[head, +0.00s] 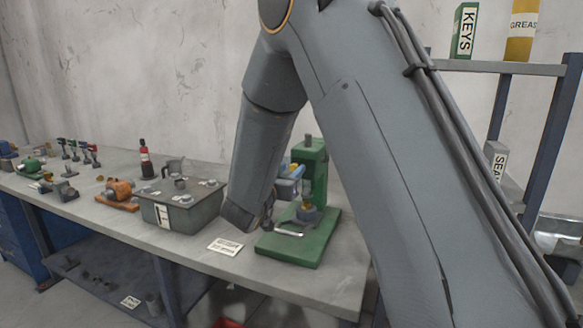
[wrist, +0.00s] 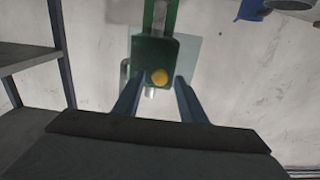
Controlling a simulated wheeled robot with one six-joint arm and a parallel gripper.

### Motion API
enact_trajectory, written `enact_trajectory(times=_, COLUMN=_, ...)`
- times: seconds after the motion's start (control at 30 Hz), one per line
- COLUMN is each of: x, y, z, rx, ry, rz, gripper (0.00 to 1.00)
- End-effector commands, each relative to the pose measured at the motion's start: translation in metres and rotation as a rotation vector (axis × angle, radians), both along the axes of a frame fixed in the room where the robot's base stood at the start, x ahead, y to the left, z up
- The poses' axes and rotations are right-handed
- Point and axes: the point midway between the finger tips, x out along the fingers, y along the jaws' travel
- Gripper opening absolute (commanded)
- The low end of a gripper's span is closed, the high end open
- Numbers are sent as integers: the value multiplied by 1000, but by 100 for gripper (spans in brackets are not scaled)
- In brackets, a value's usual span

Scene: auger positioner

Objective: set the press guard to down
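The green press (head: 314,165) stands on its green base (head: 288,250) near the right end of the bench. My forearm and wrist hide part of its left side. In the wrist view the press (wrist: 147,50) shows a round yellow part (wrist: 159,77). A pale, see-through panel (wrist: 187,55), seemingly the guard, shows beside and behind the green body; its exact position is hard to tell. A pale bent bar (head: 290,231) lies low at the front of the press. My gripper (wrist: 160,80) is open, its two fingers apart, with the yellow part visible between them. Contact cannot be told.
A grey-green box (head: 182,212) with small parts on top stands left of my wrist, with a white card (head: 225,246) in front. An orange device (head: 117,194) and small tools are farther left. A shelf (head: 500,67) with blue posts stands at right.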

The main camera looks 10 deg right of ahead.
Motion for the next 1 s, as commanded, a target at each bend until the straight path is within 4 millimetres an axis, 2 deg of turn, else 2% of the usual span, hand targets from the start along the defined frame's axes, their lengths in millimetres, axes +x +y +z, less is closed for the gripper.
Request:
enact_trajectory(times=0.13, x=7, y=-5, z=0, rx=0, ry=0, rz=0, gripper=38)
enact_trajectory(times=0.4, x=8, y=-6, z=-1, rx=1, ry=1, rz=1, gripper=38)
enact_trajectory(times=0.63, x=8, y=-6, z=0, rx=1, ry=1, rz=1, gripper=0)
enact_trajectory(times=0.87, x=8, y=-6, z=-2, rx=0, ry=1, rz=1, gripper=0)
enact_trajectory(times=1.0, x=8, y=-6, z=-15, rx=0, ry=3, rz=1, gripper=0)
